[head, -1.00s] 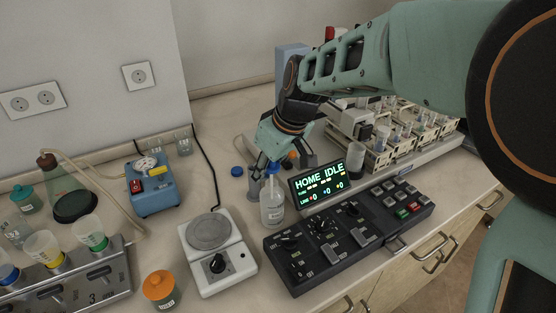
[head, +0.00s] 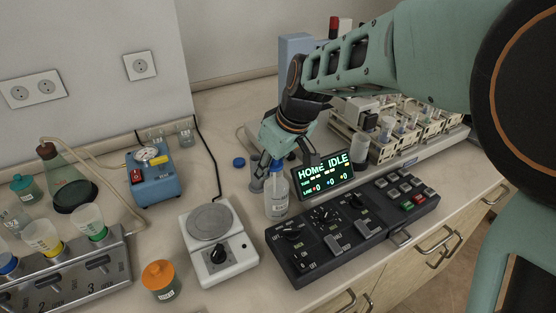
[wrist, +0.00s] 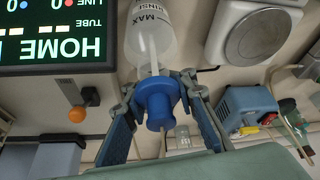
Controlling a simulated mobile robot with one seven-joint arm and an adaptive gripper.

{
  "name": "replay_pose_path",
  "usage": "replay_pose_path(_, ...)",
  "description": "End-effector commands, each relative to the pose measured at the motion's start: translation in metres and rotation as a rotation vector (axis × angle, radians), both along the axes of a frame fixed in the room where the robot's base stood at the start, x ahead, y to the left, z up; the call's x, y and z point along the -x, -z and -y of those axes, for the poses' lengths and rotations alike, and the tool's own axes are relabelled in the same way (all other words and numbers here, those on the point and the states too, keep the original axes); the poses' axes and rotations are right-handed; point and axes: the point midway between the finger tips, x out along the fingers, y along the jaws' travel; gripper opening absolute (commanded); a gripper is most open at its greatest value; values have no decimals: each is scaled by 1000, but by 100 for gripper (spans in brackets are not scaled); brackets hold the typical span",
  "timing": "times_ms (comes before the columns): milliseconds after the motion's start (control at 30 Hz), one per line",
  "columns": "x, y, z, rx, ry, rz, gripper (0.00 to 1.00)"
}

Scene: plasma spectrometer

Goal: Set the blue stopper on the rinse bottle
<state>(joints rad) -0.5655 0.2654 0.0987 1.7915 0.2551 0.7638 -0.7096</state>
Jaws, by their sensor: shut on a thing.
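The rinse bottle (head: 276,197) is a clear, labelled bottle standing upright on the bench, left of the display. It also shows in the wrist view (wrist: 150,30), with a narrow pale tube running between it and the stopper. The blue stopper (wrist: 158,103) is held between the fingers of my gripper (wrist: 160,82), which is shut on it. In the head view my gripper (head: 270,163) is at the top of the bottle, with the stopper (head: 277,166) over the mouth. The stopper seems lined up with the bottle, but I cannot tell whether it is fully seated.
A lit display (head: 324,175) and black control panel (head: 350,232) stand close right of the bottle. A white hotplate (head: 218,250) is to its left. Another blue cap (head: 239,162) lies behind. A blue pump (head: 153,180) and orange-lidded jar (head: 160,280) stand farther left.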

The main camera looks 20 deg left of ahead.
Motion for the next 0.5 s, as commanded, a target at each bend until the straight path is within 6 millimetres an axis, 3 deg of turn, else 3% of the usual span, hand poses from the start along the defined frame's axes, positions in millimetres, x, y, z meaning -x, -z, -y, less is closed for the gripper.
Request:
replay_pose_path(267, 0, 9, 0, 2, 0, -2, 0)
replay_pose_path(300, 0, 8, 0, 2, 0, -2, 22)
replay_pose_path(500, 0, 7, 0, 2, 0, -2, 44)
